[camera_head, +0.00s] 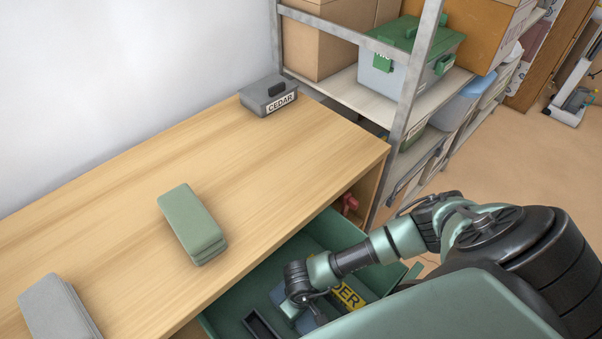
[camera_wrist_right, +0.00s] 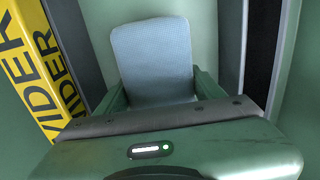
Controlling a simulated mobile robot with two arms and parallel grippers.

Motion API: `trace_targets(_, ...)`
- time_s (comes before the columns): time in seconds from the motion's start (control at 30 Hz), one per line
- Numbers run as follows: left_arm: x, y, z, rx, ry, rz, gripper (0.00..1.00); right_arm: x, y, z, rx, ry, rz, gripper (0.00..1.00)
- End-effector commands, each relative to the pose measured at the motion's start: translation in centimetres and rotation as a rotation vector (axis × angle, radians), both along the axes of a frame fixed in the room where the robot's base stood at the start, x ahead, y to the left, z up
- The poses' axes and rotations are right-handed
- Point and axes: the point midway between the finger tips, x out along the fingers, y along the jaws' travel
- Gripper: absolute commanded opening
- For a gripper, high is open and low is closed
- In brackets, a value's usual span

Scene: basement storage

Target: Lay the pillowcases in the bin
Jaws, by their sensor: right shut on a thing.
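A folded light blue pillowcase (camera_wrist_right: 152,58) is between the green fingers of my right gripper (camera_wrist_right: 160,95), which is shut on it. In the head view my right arm reaches down inside the green bin (camera_head: 338,230), and the blue pillowcase (camera_head: 284,296) shows partly beside the wrist. I cannot tell whether it touches the bin floor. A folded green pillowcase stack (camera_head: 190,222) lies on the wooden table. A folded grey pillowcase stack (camera_head: 56,308) lies at the lower left, cut by the frame edge. My left gripper is in neither view.
A yellow divider (camera_wrist_right: 38,62) with black lettering stands in the bin beside the gripper. A dark slotted piece (camera_head: 262,326) is also in the bin. A grey box labelled CEDAR (camera_head: 268,96) sits at the table's back corner. A metal shelf (camera_head: 408,95) stands behind.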

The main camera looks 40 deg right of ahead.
Motion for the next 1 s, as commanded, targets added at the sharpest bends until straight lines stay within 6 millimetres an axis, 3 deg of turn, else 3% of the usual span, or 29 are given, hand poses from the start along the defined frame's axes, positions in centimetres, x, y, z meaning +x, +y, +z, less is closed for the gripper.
trace_targets(0.4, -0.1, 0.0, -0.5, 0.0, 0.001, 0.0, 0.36, 0.1, 0.0, -0.8, 0.0, -0.001, -0.001, 0.19)
trace_targets(0.43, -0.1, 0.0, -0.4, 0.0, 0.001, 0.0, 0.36, 0.0, 0.0, -0.7, -0.001, 0.0, -0.001, 0.73)
trace_targets(0.5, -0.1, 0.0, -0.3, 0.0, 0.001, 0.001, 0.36, 0.0, 0.0, -0.6, -0.001, 0.0, -0.001, 0.9)
trace_targets(0.83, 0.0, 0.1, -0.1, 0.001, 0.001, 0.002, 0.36, 0.0, 0.0, -0.4, 0.0, 0.0, -0.001, 0.9)
trace_targets(1.0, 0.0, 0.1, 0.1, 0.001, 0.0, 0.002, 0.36, 0.2, 0.0, 1.3, 0.001, -0.003, 0.0, 0.9)
